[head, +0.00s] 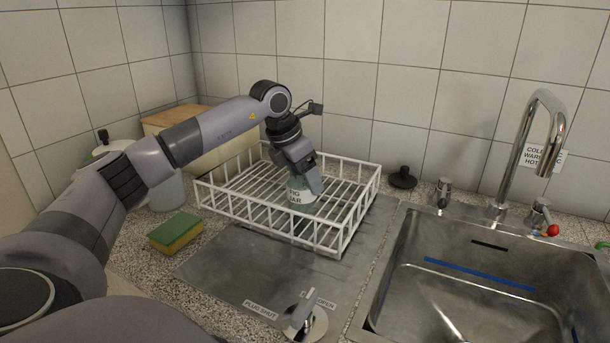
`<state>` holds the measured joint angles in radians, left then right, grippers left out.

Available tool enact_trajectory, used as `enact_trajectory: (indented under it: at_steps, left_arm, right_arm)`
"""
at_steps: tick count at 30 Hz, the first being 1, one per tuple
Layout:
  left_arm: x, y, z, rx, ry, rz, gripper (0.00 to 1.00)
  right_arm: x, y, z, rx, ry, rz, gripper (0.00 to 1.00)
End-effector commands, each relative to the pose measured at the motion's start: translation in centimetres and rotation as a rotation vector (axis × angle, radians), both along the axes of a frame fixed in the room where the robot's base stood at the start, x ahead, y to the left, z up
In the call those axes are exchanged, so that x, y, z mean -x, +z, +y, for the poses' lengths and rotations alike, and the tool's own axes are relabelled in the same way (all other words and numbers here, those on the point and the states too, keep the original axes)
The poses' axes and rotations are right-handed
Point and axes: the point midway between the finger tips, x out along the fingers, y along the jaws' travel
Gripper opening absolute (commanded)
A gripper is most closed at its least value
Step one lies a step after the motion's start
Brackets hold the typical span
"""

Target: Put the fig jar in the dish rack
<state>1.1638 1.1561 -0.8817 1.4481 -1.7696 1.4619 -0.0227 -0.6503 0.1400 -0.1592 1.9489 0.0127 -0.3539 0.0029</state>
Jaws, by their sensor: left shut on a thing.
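The fig jar (299,196) has a white label with dark letters, partly readable as "FIG JAR". It is inside the white wire dish rack (345,237), near the middle, and looks upright. My left gripper (301,178) reaches down from above and is shut on the jar; its fingers hide the jar's upper part. I cannot tell whether the jar's base touches the rack floor. The rack stands on the metal drainboard and holds nothing else that I can see. My right gripper is not in view.
A green and yellow sponge (175,232) lies left of the rack. A wooden-lidded box (176,119) stands behind my left arm. A black plug (402,178) sits right of the rack. The steel sink (480,285) with its tall tap (524,150) is at right. A lever (304,316) stands at the drainboard's front.

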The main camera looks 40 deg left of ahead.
Motion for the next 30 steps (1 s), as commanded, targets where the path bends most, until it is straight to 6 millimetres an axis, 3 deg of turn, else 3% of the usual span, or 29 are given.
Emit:
enact_trajectory:
  at_steps: [1,3,14,30]
  left_arm:
    - [0.0,-0.1,0.0,0.000,0.000,0.000,0.78]
    - [0.0,-0.1,0.0,-0.001,-0.001,0.001,0.94]
    - [0.1,0.5,0.0,0.000,-0.001,-0.002,0.94]
    - [3.8,9.8,0.9,0.001,0.000,-0.003,0.94]
  right_arm:
    - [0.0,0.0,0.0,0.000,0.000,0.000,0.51]
    - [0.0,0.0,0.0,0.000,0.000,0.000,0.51]
    - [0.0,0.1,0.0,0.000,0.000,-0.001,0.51]
    - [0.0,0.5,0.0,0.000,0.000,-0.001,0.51]
